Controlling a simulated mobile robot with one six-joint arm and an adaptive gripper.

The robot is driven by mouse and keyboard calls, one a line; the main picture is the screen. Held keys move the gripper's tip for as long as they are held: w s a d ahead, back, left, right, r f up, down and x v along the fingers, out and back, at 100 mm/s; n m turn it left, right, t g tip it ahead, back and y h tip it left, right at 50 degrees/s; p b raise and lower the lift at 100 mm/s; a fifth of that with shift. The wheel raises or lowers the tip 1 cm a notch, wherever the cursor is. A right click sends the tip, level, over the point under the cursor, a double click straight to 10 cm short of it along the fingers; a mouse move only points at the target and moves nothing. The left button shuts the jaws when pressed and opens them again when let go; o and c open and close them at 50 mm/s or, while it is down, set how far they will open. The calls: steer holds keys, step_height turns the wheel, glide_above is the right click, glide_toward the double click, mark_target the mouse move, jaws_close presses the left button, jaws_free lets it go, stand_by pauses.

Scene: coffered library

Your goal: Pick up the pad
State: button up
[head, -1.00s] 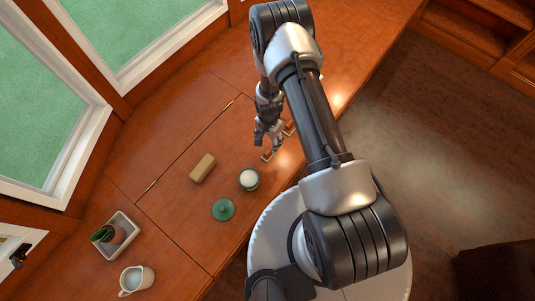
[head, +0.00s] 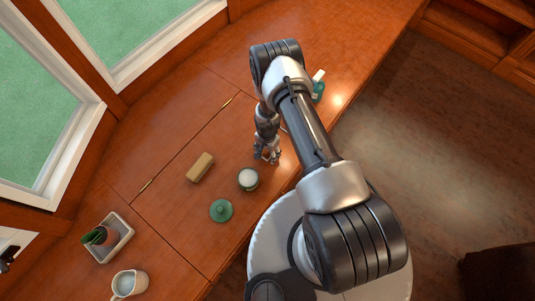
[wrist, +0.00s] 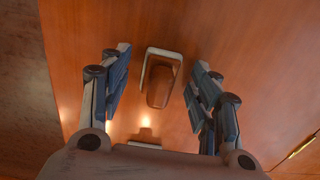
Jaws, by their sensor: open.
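A brown, round-ended piece (wrist: 159,86) lies on the desk with a pale U-shaped frame (wrist: 149,52) around its far end in the wrist view. A tan block (head: 200,167) lies on the desk, left of my gripper in the head view. I cannot tell for sure which of these is the pad. My gripper (head: 267,156) is low over the desk, and in the wrist view its open fingers (wrist: 158,76) stand on either side of the brown piece, apart from it. In the head view my gripper mostly hides that piece.
A jar with a white top (head: 248,179) stands close to my gripper. A tray (head: 127,232) with a potted plant and a cream mug (head: 130,284) stand lower left. A teal bottle (head: 318,90) is behind my arm.

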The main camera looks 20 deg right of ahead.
steer(key=shift+c, duration=0.6)
steer(key=c, duration=1.1)
steer(key=shift+r, duration=0.1)
step_height(320, 180, up, 20)
steer(key=p, duration=0.6)
steer(key=o, duration=0.6)
steer(key=c, duration=0.4)
